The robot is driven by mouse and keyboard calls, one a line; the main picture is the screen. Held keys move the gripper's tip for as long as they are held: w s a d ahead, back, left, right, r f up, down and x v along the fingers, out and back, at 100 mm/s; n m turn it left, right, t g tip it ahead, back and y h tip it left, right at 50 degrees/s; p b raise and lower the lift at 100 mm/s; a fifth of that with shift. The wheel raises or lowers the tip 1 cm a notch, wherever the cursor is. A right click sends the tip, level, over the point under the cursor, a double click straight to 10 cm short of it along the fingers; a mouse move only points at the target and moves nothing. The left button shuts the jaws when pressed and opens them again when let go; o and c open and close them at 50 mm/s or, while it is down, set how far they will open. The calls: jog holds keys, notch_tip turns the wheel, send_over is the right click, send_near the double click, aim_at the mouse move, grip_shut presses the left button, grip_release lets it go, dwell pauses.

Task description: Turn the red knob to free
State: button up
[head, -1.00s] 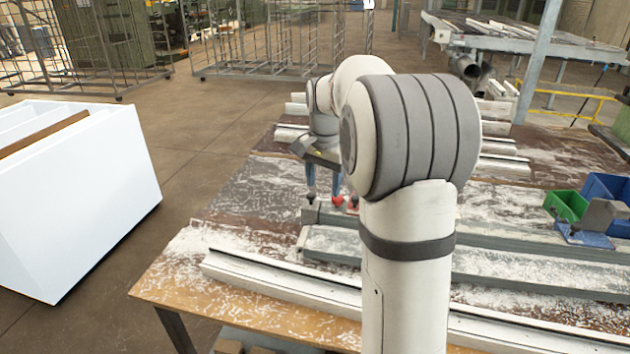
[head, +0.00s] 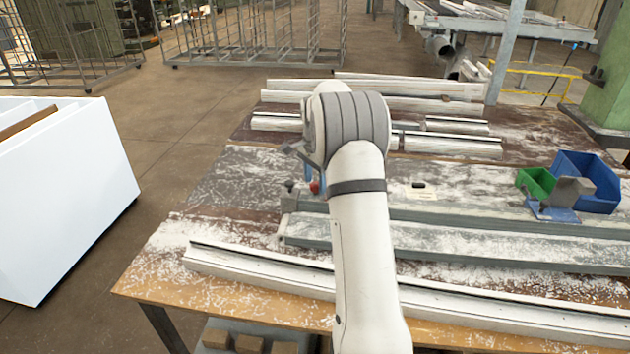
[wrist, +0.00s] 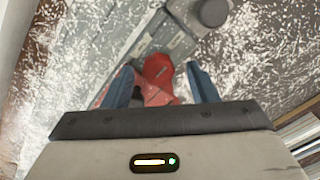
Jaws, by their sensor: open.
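The red knob (wrist: 158,70) shows in the wrist view at the end of a grey metal clamp rail (wrist: 165,38). Its rounded red grip lies between the two blue fingers of my gripper (wrist: 161,84), with a gap on each side. A flatter red part sits below the grip, partly hidden by the gripper body. In the head view the red knob (head: 315,187) is a small red spot at the left end of the clamp (head: 300,203), beside a blue finger. My arm hides most of my gripper there.
A dark round knob (wrist: 212,12) stands near the red one. White profiles (head: 250,272) lie along the front and back of the bench, which is strewn with white shavings. Green (head: 535,181) and blue (head: 590,180) bins stand at the right. A white cabinet (head: 70,200) stands left of the bench.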

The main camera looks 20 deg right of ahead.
jog(key=shift+f, duration=0.35)
jog(key=shift+c, duration=0.5)
